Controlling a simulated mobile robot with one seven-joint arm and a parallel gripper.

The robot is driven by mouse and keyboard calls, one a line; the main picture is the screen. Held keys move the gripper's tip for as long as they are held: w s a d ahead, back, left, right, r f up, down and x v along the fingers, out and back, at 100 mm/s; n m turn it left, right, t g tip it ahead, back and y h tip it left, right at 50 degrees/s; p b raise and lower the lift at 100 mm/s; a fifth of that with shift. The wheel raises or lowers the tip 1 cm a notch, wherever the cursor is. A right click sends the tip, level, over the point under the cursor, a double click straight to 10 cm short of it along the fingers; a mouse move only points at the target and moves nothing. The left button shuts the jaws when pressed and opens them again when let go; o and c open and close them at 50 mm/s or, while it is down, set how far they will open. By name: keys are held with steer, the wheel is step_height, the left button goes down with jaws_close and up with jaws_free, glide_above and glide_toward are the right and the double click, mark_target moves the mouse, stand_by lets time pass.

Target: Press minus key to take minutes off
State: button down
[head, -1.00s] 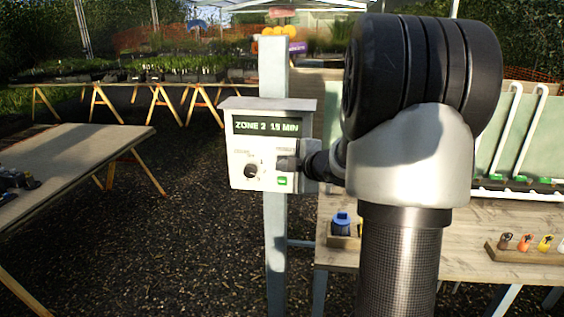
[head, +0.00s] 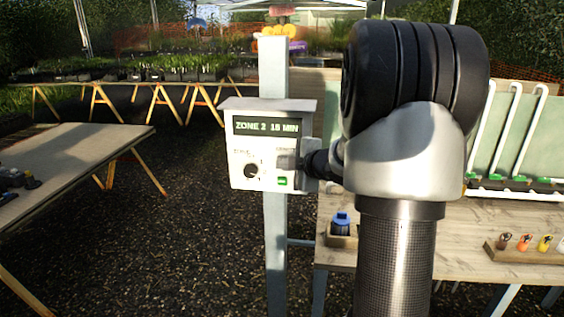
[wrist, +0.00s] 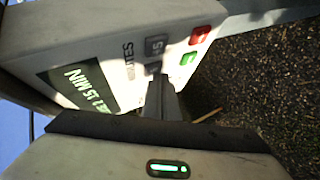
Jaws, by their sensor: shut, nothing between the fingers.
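The grey control box (head: 240,162) on a post reads "ZONE 2 15 MIN" on its display (head: 266,126). In the wrist view the box (wrist: 95,38) and display (wrist: 80,88) appear turned over. A dark key (wrist: 156,45) sits beside the "MINUTES" label, and a second dark key (wrist: 152,68) lies right at my fingertips. I cannot read their signs clearly. My gripper (wrist: 158,82) is shut and empty, its tips at this second key; whether they touch it I cannot tell. In the head view my gripper (head: 290,161) hides the minutes keys.
The box also has a dark knob (head: 251,171), a green button (wrist: 188,59) and a red button (wrist: 200,34). A wooden bench (head: 455,239) with a blue-capped bottle (head: 341,224) stands at right. Another table (head: 75,165) stands at left, with gravel between.

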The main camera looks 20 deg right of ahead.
steer(key=shift+w+d, duration=0.1)
steer(key=shift+w, duration=0.05)
stand_by(0.4)
steer(key=shift+s+a, duration=0.45)
steer(key=shift+s, duration=0.25)
steer(key=shift+s+a+b, duration=0.4)
steer(key=shift+s+a, duration=0.3)
steer(key=shift+s, duration=0.35)
steer(key=shift+s+a+b, duration=0.4)
steer(key=shift+s+a, duration=0.3)
steer(key=shift+s, duration=0.3)
